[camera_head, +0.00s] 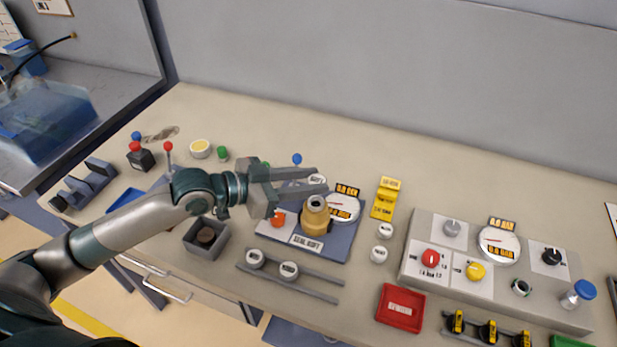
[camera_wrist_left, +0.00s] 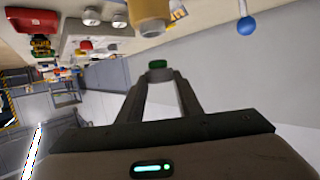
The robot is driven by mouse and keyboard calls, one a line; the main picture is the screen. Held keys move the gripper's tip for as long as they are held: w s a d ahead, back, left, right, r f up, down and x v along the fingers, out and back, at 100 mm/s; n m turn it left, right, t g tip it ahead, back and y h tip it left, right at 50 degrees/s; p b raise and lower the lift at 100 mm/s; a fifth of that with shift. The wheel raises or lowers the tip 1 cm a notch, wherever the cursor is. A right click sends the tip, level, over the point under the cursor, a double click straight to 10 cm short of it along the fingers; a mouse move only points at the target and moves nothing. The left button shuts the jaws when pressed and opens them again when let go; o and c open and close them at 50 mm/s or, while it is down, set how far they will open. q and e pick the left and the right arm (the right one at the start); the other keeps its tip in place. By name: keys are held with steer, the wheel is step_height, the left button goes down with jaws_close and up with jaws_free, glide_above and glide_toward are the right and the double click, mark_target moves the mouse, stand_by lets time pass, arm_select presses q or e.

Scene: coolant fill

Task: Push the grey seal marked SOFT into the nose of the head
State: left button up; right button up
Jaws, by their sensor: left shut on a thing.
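My left gripper (camera_head: 320,181) comes in from the left and is shut on a small pale seal (camera_head: 317,179) with dark lettering that looks like SOFT. In the left wrist view the fingertips hold a small grey piece with a green end (camera_wrist_left: 157,65). The brass-coloured head (camera_head: 315,218) stands upright on a blue-grey base plate labelled SEAL SOFT (camera_head: 306,242). Its grey nose (camera_head: 316,202) with a dark opening faces up, just below the fingertips. The head also shows at the top of the left wrist view (camera_wrist_left: 150,10); the held piece is apart from it. My right gripper is out of view.
A gauge (camera_head: 343,208) and an orange-red knob (camera_head: 278,218) flank the head. A rail (camera_head: 315,293) holds white round pieces. A yellow stand (camera_head: 386,198), a red tray (camera_head: 400,308) and a control panel (camera_head: 430,277) lie to the right.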

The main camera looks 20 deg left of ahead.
arm_select(q)
steer(key=shift+f+b, duration=0.35)
steer(key=shift+f, duration=0.9)
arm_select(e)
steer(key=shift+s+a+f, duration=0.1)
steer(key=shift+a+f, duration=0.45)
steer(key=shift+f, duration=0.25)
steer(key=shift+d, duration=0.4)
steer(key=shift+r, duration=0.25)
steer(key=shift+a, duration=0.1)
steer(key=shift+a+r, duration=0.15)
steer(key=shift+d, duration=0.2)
arm_select(q)
steer(key=shift+p, duration=0.35)
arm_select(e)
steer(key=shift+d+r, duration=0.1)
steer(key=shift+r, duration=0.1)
arm_select(q)
steer(key=shift+f+b, duration=0.35)
steer(key=shift+f, duration=0.15)
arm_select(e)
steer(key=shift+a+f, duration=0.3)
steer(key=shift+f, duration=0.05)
